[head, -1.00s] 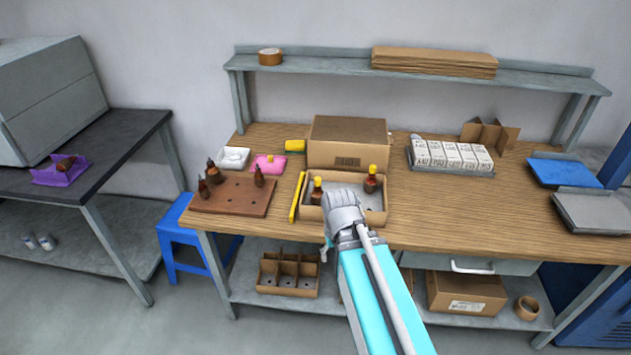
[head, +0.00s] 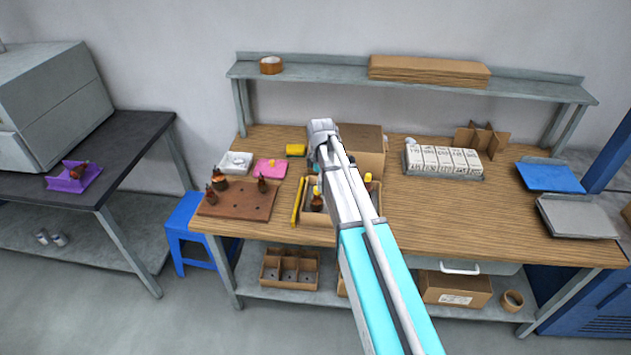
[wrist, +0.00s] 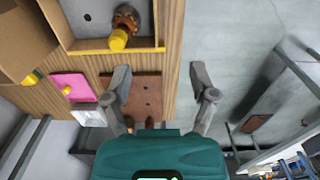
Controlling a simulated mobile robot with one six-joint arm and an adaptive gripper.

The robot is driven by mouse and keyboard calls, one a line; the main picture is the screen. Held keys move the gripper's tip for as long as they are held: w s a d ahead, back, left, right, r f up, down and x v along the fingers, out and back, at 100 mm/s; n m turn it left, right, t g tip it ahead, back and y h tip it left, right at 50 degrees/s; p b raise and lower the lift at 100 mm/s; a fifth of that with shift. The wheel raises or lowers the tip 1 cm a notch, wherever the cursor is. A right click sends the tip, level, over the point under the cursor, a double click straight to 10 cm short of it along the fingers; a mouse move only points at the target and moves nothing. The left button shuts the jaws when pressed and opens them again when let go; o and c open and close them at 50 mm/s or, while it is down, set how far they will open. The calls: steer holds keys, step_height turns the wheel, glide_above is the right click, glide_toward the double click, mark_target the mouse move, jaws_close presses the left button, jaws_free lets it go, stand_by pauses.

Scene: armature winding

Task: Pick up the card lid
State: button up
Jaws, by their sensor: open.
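A brown cardboard box shape (head: 365,138), which I take to be the card lid, sits on the bench behind the open carton (head: 320,239). My arm covers its left part in the head view. In the wrist view a brown cardboard piece (wrist: 22,40), probably the same one, shows at the upper left. My gripper (wrist: 160,78) is open and empty, its two fingers spread apart. In the head view my wrist is raised over the lid's left end; the fingertips are hard to make out there. The carton holds brown armatures with yellow tops, one of them plain in the wrist view (wrist: 124,28).
A yellow strip (head: 298,202) lies along the carton's left side. Left of it are a brown board (head: 240,202) with armatures, a pink pad (head: 270,169) and a white tray (head: 236,163). The shelf (head: 300,69) runs behind.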

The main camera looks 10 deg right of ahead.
steer(key=w+r+n+p, duration=0.3)
steer(key=w+r+n, duration=0.1)
steer(key=w, duration=0.3)
steer(key=shift+n, duration=0.4)
steer(key=shift+a, duration=0.1)
step_height(320, 180, down, 8)
steer(key=b, duration=0.8)
steer(key=shift+f+b, duration=0.25)
steer(key=shift+b, duration=0.05)
steer(key=shift+s+d+f+b, duration=0.1)
steer(key=shift+f+b, duration=1.2)
steer(key=shift+s+d+f+b, duration=0.1)
steer(key=shift+f+b, duration=1.2)
steer(key=c, duration=0.8)
